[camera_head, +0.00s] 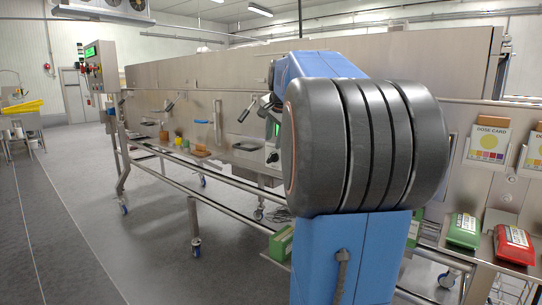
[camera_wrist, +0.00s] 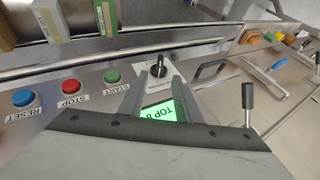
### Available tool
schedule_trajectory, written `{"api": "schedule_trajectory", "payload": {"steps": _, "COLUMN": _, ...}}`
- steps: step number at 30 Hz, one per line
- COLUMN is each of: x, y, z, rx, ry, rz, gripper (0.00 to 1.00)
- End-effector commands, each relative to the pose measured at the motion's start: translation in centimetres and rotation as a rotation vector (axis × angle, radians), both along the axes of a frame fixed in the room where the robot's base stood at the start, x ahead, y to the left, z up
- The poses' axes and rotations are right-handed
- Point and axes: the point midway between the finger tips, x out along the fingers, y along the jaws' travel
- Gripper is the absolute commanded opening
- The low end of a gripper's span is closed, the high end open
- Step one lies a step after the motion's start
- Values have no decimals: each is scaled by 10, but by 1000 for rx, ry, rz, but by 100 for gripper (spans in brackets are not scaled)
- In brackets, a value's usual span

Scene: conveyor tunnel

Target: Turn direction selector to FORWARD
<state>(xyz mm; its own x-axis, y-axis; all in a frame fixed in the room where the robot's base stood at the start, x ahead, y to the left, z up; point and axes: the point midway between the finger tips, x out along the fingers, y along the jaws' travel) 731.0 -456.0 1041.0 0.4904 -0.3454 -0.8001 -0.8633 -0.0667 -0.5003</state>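The direction selector (camera_wrist: 158,68) is a black knob on a pale label plate in the wrist view. The label is too small to read, so its setting cannot be told. My gripper (camera_wrist: 159,80) is open, with its two grey fingers apart and nothing between the tips. The fingertips point towards the knob and appear just short of it, one to each side; contact cannot be told. A green display (camera_wrist: 160,112) with partly hidden text shows between the fingers. In the head view my arm hides the selector and most of the gripper.
Blue RESET (camera_wrist: 23,98), red STOP (camera_wrist: 71,87) and green START (camera_wrist: 112,76) buttons sit left of the selector. A black-handled lever (camera_wrist: 248,98) stands at the right, with a dark pull handle (camera_wrist: 211,69) nearby. A steel rail (camera_wrist: 170,44) runs behind.

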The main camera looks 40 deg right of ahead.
Motion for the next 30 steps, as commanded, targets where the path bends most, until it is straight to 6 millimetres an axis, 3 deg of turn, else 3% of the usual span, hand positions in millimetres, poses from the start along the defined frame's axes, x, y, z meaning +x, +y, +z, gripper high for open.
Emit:
{"api": "schedule_trajectory", "payload": {"steps": 15, "x": 41, "y": -28, "z": -67, "rx": 0, "ry": 1, "rz": 1, "gripper": 30}}
{"api": "schedule_trajectory", "payload": {"steps": 30, "x": 47, "y": -33, "z": -77, "rx": 0, "ry": 0, "rz": 1, "gripper": 30}}
